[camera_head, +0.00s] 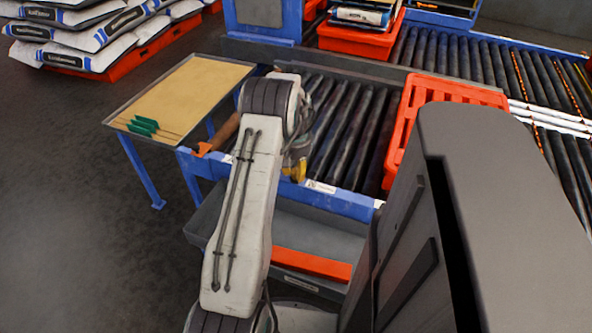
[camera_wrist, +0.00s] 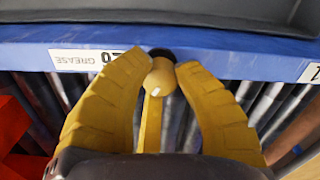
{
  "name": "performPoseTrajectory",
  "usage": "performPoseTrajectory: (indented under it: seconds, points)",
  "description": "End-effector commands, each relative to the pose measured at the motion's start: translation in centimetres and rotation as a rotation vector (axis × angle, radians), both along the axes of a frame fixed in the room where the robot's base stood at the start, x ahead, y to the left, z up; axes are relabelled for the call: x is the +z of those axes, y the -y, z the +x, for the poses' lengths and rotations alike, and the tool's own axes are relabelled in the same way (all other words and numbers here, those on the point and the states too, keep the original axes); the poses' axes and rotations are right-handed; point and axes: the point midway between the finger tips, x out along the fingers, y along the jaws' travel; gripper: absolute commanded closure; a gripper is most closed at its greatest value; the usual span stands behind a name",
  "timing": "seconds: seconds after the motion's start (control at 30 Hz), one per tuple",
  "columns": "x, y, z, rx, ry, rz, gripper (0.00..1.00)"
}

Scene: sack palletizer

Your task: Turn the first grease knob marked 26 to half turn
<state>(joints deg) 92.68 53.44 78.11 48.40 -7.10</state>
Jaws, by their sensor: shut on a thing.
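The grease knob (camera_wrist: 160,80) is yellow, with a round head, a small white mark and a bar running toward the bottom of the wrist view. It sits at a dark round mount on the blue rail. My gripper (camera_wrist: 164,64) has its two yellow fingers closed around the knob's head. A white label (camera_wrist: 84,57) to the left reads GREASE; its number is partly hidden by the left finger. In the head view my gripper (camera_head: 297,168) is at the blue rail, mostly behind my arm, and the knob cannot be made out.
The roller conveyor (camera_head: 345,125) lies behind the blue rail (camera_head: 345,203). A red pallet (camera_head: 445,92) stands on it at right. A tray table (camera_head: 185,88) with green-handled tools stands at left. Sacks (camera_head: 95,30) are stacked at far left. Dark floor (camera_head: 75,190) is clear at left.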

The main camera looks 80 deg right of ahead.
Motion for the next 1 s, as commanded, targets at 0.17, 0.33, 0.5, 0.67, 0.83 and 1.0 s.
performPoseTrajectory:
  seconds: [0.17,0.33,0.5,0.67,0.83,1.0]
  points:
    - [-0.25,-0.2,0.0,-0.167,0.0,0.007,1.0]
    - [-0.26,-0.21,0.0,-0.328,0.0,0.008,1.0]
    - [-0.27,-0.22,0.0,-0.49,-0.001,0.008,1.0]
    - [-0.28,-0.23,0.01,-0.642,-0.002,0.008,1.0]
    - [-0.28,-0.23,0.01,-0.803,-0.001,0.008,1.0]
    - [-0.28,-0.24,0.01,-0.965,-0.002,0.008,1.0]
